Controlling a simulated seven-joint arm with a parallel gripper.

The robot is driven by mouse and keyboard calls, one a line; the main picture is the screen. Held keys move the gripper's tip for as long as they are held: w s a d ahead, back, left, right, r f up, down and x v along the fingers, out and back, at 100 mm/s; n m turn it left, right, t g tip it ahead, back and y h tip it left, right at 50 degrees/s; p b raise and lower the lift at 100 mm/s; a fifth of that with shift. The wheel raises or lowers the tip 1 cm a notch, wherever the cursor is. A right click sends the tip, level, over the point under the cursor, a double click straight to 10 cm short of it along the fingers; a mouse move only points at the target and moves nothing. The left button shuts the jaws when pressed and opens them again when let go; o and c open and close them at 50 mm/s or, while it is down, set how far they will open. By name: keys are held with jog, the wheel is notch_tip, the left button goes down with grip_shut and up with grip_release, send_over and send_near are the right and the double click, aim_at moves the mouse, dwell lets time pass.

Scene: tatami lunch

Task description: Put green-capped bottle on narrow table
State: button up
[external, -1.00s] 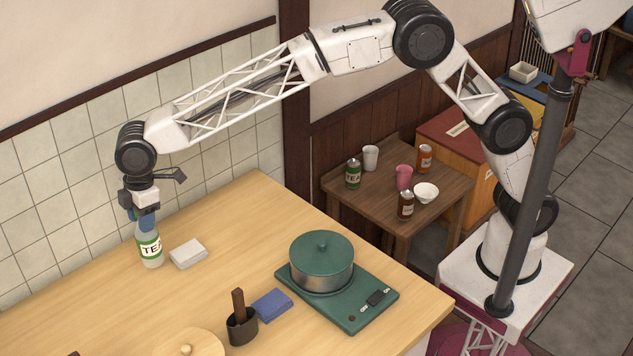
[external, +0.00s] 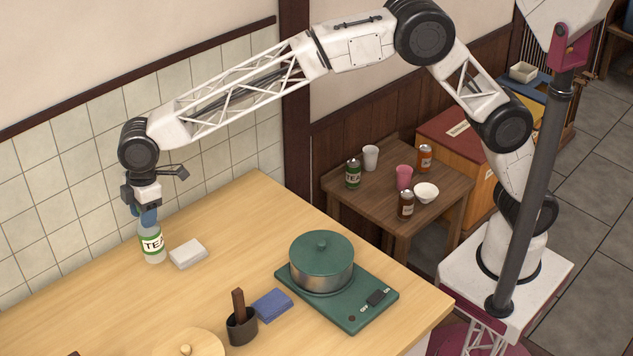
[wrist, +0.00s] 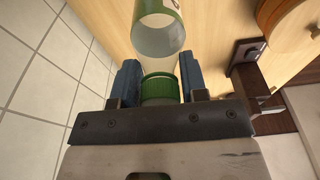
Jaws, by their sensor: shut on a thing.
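The green-capped bottle (external: 152,243), clear with a white and green TEA label, is upright over the light wooden counter at the left. My gripper (external: 147,217) is shut on its top from above. In the wrist view the green cap (wrist: 160,90) sits between the two blue fingers, with the clear bottle body (wrist: 158,42) beyond it. I cannot tell whether the bottle's base touches the counter. A small brown wooden table (external: 383,219), apparently the narrow table, stands beyond the counter, far to the right of my gripper.
A white box (external: 188,254) sits right of the bottle. A lidded pot (external: 321,263) stands on a green cooker.

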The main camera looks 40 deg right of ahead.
jog(key=w+d+m, duration=0.4)
jog(key=w+d, duration=0.1)
jog(key=d, duration=1.1)
jog(key=w+d+m+t, duration=0.1)
jog(key=w+d+m, duration=0.3)
jog(key=d, duration=1.2)
jog(key=w+d+r+m+h, duration=0.1)
jog(key=w+d+m, duration=0.3)
jog(key=d, duration=1.1)
jog(key=shift+w+d+t, duration=0.3)
jog(key=shift+w+d, duration=0.1)
jog(key=shift+w, duration=0.65)
jog(key=shift+m, duration=0.8)
jog(key=d, duration=1.5)
jog(key=shift+w+f, duration=0.2)
jog(key=shift+w, duration=0.05)
jog(key=s+d+f+m, duration=0.1)
jog(key=d+f, duration=0.6)
jog(key=d, duration=0.8)
jog(key=s+d+f+m, duration=0.1)
jog(key=d+f, duration=0.6)
jog(key=d, duration=0.8)
jog(key=s+d+f+m, duration=0.2)
jog(key=d+f, duration=0.5)
jog(key=d, duration=0.8)
jog(key=shift+s+d+f+h, duration=0.15)
jog(key=shift+s+h, duration=0.05)
jog(key=shift+h, duration=0.2)
